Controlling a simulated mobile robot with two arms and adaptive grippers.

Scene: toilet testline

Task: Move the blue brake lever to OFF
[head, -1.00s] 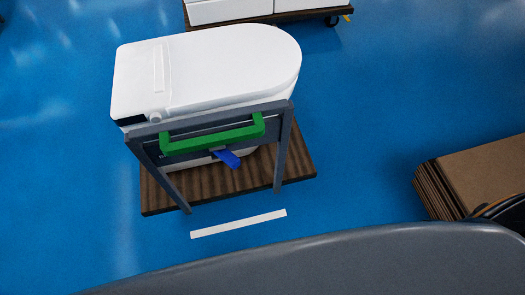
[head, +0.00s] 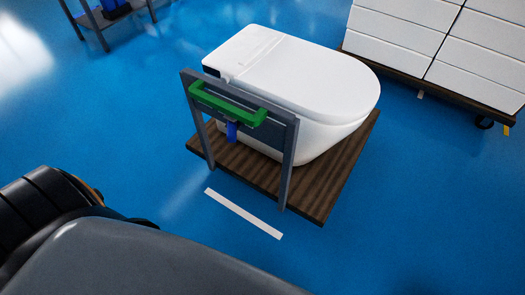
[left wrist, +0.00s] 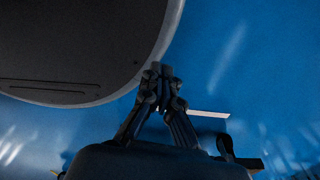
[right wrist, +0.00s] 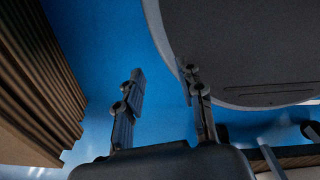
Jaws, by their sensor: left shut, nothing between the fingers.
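The blue brake lever (head: 232,132) hangs below the green handle (head: 228,103) on the grey frame of a wooden cart (head: 330,196). The lever points down in the head view; no ON or OFF marking is readable. A white toilet (head: 300,85) rests on the cart. My left gripper (left wrist: 160,72) is shut and empty in the left wrist view, over blue floor and apart from the cart. My right gripper (right wrist: 162,70) has its fingers apart with nothing between them. Neither gripper shows in the head view, and the lever shows in neither wrist view.
A white floor strip (head: 243,213) lies before the cart. A wheeled platform with stacked white boxes (head: 480,60) stands at the back right. A grey rack (head: 105,15) stands at top left. Brown cardboard (right wrist: 40,80) is close left of my right gripper. Blue floor around the cart is clear.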

